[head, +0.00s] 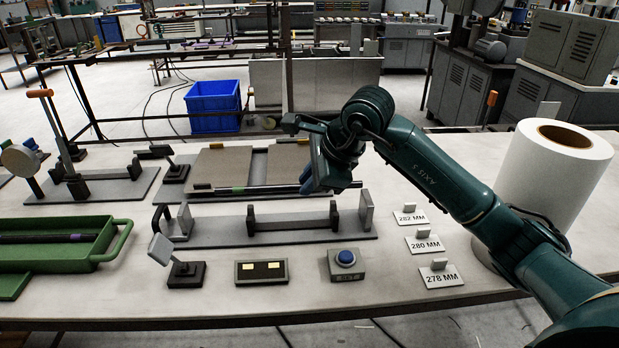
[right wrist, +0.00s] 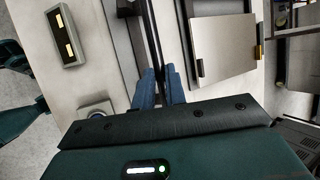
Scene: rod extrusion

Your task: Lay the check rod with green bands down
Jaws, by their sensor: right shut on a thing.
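The check rod (head: 270,188) is a long dark rod with a green band near its left end. It lies crosswise in the head view, just beyond the grey gauge fixture (head: 300,228) with its upright posts. My right gripper (head: 310,180) is shut on the rod near its right part. In the right wrist view the rod (right wrist: 155,42) runs between the blue fingers (right wrist: 159,88). I cannot tell whether the rod touches anything beneath it. My left gripper is in neither view.
Flat grey-brown plates (head: 222,167) lie behind the rod. A green tray (head: 110,243) with a dark, purple-banded rod (head: 50,238) is at the left. A blue button box (head: 346,262), label cards (head: 424,244) and a white roll (head: 535,180) stand to the front and right.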

